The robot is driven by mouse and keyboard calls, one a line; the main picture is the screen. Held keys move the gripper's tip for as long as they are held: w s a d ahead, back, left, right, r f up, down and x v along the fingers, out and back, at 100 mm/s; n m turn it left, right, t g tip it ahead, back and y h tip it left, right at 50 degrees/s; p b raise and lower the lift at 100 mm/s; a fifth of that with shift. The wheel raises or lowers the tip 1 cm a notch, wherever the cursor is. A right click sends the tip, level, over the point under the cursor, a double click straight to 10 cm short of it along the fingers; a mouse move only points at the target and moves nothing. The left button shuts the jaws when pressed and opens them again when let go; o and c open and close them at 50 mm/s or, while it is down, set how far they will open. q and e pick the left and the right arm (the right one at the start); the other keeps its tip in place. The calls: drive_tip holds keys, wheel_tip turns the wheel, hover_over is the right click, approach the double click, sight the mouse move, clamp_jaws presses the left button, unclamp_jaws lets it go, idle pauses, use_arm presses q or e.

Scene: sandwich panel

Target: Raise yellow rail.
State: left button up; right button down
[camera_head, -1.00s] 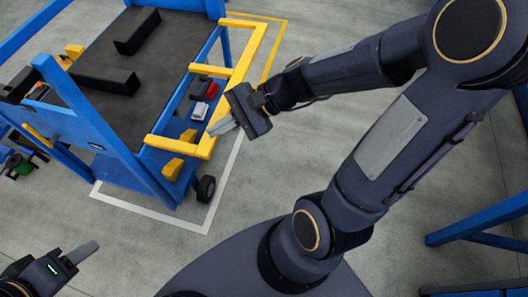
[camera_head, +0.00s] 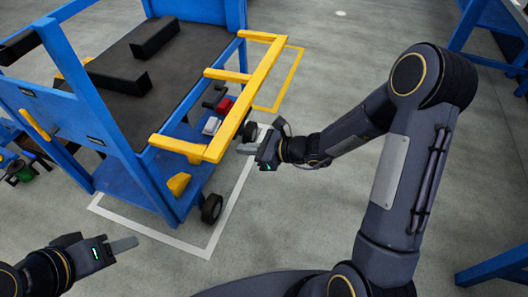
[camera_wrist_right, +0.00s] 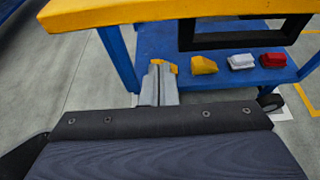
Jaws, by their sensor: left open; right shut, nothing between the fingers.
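The yellow rail (camera_head: 246,98) is a long bar joined by yellow arms to the side of a blue cart (camera_head: 122,165); it juts out roughly level from the cart's right side. My right gripper (camera_head: 246,149) is shut and empty, just right of the rail's near end. In the right wrist view the rail (camera_wrist_right: 170,10) crosses the top of the picture, and the shut fingers (camera_wrist_right: 160,82) point toward the cart below it, with no contact visible. My left gripper (camera_head: 123,244) is open and empty, low at the left, away from the rail.
The cart has a dark top with black blocks (camera_head: 120,74). Its lower shelf holds a red box (camera_head: 225,105) and a white box (camera_head: 211,126). A black wheel (camera_head: 212,208) stands at its near corner. Grey floor (camera_head: 300,225) is clear to the right.

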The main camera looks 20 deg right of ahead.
drive_tip(key=shift+w+a+r+p, duration=0.15)
drive_tip(key=shift+a+r+p, duration=0.05)
drive_tip(key=shift+r, duration=0.75)
drive_tip(key=shift+w+a+r+p, duration=0.1)
drive_tip(key=shift+a+r+p, duration=0.1)
drive_tip(key=shift+r, duration=0.75)
